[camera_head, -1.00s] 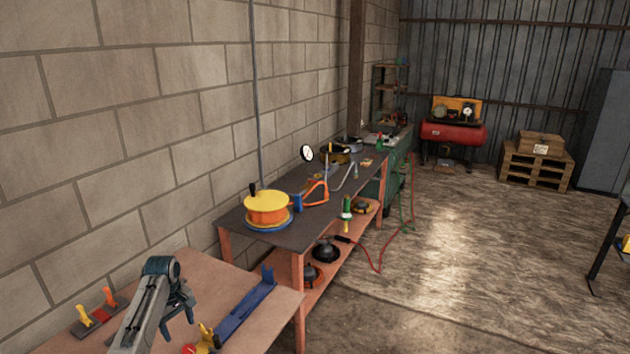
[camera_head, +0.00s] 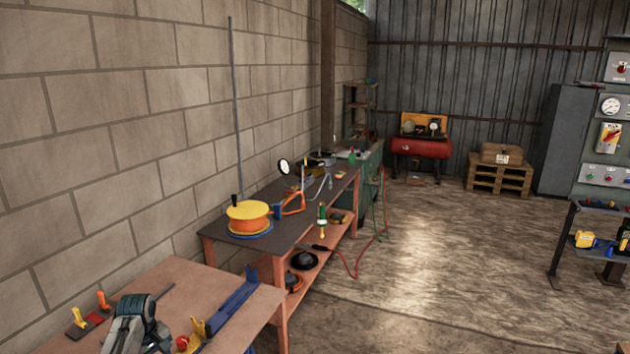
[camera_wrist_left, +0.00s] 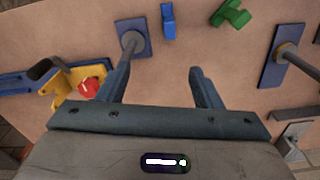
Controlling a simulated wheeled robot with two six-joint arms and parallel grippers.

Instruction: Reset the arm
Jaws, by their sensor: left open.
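My left arm (camera_head: 137,325) shows at the bottom left of the head view, over the near brown table (camera_head: 205,290); its fingers are hidden there. In the left wrist view my left gripper (camera_wrist_left: 155,85) has its two fingers apart with nothing held between them. Beyond the fingers lies the brown tabletop, with a blue plate carrying a grey rod (camera_wrist_left: 132,42) by the left finger. My right gripper does not show.
The table bears a long blue bracket (camera_head: 230,307), a yellow part with a red knob (camera_head: 183,342) and small levers (camera_head: 90,317). A dark workbench (camera_head: 280,210) with an orange-yellow reel (camera_head: 248,215) stands behind. A control panel (camera_head: 607,130) stands at right; floor between is clear.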

